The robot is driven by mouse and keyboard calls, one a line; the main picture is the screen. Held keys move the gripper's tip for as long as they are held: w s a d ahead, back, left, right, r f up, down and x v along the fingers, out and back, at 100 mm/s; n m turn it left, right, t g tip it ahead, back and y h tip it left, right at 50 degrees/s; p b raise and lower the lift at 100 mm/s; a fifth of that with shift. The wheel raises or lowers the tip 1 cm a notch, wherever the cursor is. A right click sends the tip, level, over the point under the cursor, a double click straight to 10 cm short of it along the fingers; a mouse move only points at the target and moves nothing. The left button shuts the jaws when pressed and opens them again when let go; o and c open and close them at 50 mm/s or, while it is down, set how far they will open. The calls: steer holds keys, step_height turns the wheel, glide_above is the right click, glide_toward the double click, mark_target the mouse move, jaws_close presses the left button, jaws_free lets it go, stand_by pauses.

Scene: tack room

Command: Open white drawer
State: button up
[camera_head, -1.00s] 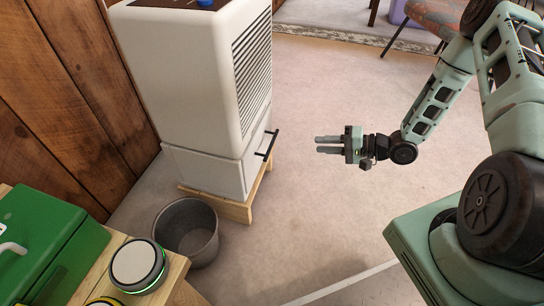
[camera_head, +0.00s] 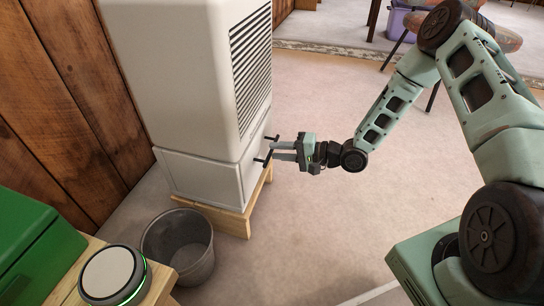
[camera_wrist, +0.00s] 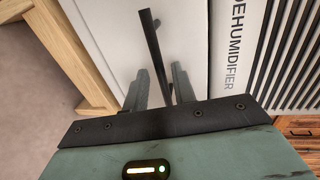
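The white drawer (camera_head: 253,170) is the lower part of a tall white dehumidifier and looks shut. Its black bar handle (camera_head: 265,158) sticks out from the front. My gripper (camera_head: 272,151) is level with the handle, its fingers pointing at the drawer front. In the wrist view, the handle (camera_wrist: 152,50) runs between my two spread fingers (camera_wrist: 158,88), with a gap visible on either side. The fingers partly hide the handle in the head view. The drawer front (camera_wrist: 100,30) also shows in the wrist view.
The dehumidifier (camera_head: 185,70) stands on a low wooden base (camera_head: 232,222). A grey bucket (camera_head: 180,245) stands on the floor in front of it at left. A green box (camera_head: 35,245) and a round device (camera_head: 112,274) are at lower left. The floor right of the drawer is clear.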

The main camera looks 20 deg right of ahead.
steer(key=shift+b+x, duration=0.35)
steer(key=shift+x, duration=1.05)
jaws_close()
steer(key=shift+s+d, duration=0.1)
steer(key=f+p+v, duration=0.3)
steer(key=p+v, duration=0.4)
steer(key=v, duration=1)
steer(key=shift+s+d, duration=0.35)
steer(key=shift+d, duration=0.05)
steer(key=shift+f, duration=0.15)
jaws_free()
